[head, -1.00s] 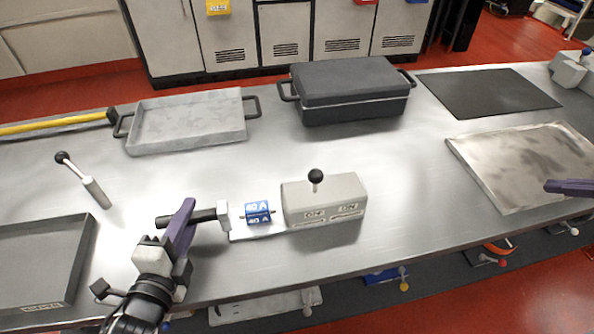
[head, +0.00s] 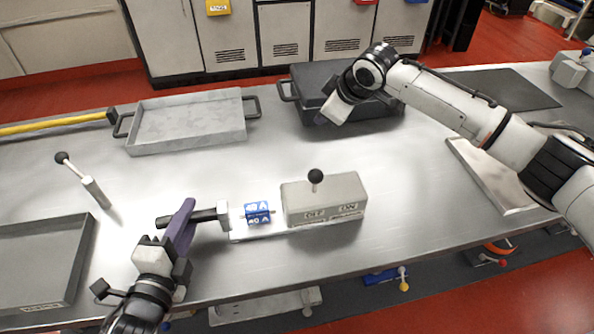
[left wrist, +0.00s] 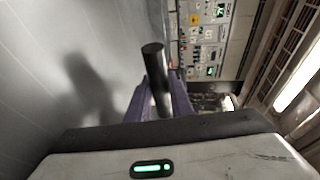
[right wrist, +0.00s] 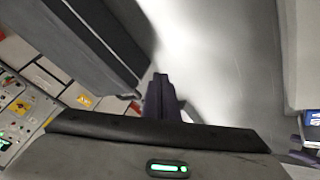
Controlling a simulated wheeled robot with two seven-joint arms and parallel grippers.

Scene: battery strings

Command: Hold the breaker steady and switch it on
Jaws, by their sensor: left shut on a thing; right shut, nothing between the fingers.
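The breaker (head: 325,203) is a beige box with two small labels on its front and a short lever with a black ball (head: 316,176) standing up from its top. A blue block (head: 257,214) marked with white text sits on its white base plate to the left. A dark bar handle sticks out at the plate's left end. My left gripper (head: 183,222) has purple fingers shut on this handle (left wrist: 153,62). My right gripper (head: 330,116) is shut and empty, above and behind the breaker near the dark lidded box. Its closed fingers (right wrist: 160,97) show in the right wrist view.
A dark lidded box (head: 300,92) stands behind the breaker. A grey tray with handles (head: 190,122) lies at back left, a dark tray (head: 40,262) at front left. A loose black-knobbed lever (head: 85,180) lies between them. The bench in front of the breaker is clear.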

